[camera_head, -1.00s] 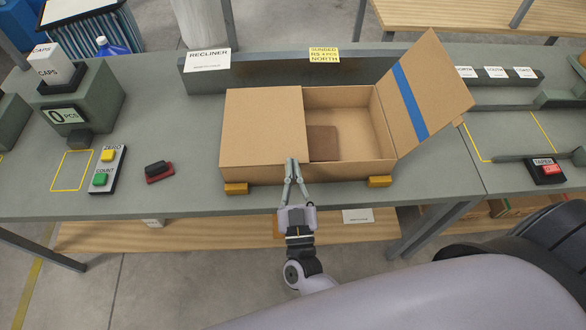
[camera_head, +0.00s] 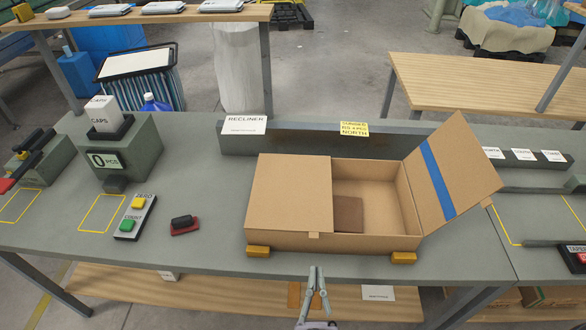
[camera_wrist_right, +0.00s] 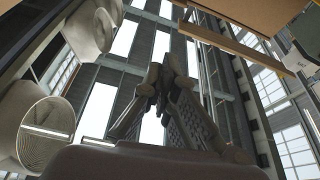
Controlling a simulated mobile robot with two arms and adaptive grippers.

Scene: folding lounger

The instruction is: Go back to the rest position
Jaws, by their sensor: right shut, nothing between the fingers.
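My right gripper (camera_head: 317,274) shows at the bottom of the head view, in front of the table's front edge. Its fingers point up in the picture, shut with nothing between them, and apart from the box. In the right wrist view my right gripper (camera_wrist_right: 160,75) has its fingertips together, with the ceiling behind. The cardboard box (camera_head: 290,242) stands on the table with its left flap shut and its right flap raised, a blue tape strip on it. A brown piece (camera_head: 347,213) lies inside. My left gripper is not in view.
The grey table (camera_head: 200,265) holds a counter unit (camera_head: 125,155), a button panel (camera_head: 135,217) and a red-and-black stamp (camera_head: 184,225) left of the box. Two yellow blocks, one of them at the right (camera_head: 403,257), sit at the box's front. A wooden shelf (camera_head: 230,300) runs below.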

